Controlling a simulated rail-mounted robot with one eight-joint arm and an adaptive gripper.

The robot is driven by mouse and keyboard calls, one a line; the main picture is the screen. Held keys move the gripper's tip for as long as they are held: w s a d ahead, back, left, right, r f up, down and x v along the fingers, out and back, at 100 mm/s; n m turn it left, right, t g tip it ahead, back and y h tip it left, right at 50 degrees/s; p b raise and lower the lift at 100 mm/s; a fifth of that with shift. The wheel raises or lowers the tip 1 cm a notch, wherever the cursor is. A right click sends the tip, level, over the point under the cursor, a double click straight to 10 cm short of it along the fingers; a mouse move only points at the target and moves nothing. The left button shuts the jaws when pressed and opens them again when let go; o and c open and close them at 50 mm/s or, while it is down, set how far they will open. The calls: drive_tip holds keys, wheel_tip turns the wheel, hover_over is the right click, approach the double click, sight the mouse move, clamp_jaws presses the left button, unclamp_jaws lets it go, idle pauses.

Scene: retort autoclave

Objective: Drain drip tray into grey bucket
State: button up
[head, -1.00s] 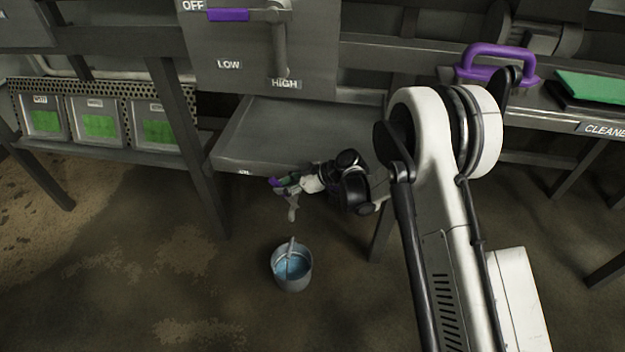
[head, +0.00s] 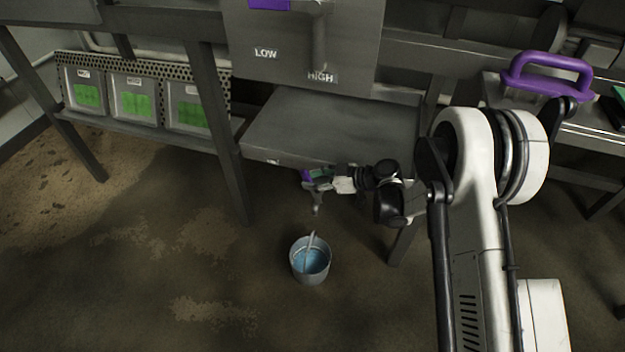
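The drip tray (head: 330,125) is the wide grey slab under the control panel. A small drain valve with a purple and green handle (head: 307,175) sits below its front edge, and a grey spout (head: 316,207) points down under it. My gripper (head: 320,184) is at the valve handle from the right; its fingers are small and dark, so I cannot tell whether they are closed on it. The grey bucket (head: 298,270) stands upright on the floor below the spout, with blue liquid inside. A pale grey strip shows over its opening; I cannot tell whether it is the bail or a stream.
A table leg (head: 222,130) stands left of the tray. Bins with green labels (head: 135,98) sit on a shelf at the left. A purple handle (head: 545,72) is on the bench at the right. The floor around the bucket is open.

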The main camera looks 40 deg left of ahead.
drive_tip(key=shift+o, duration=0.2)
drive_tip(key=v, duration=1.2)
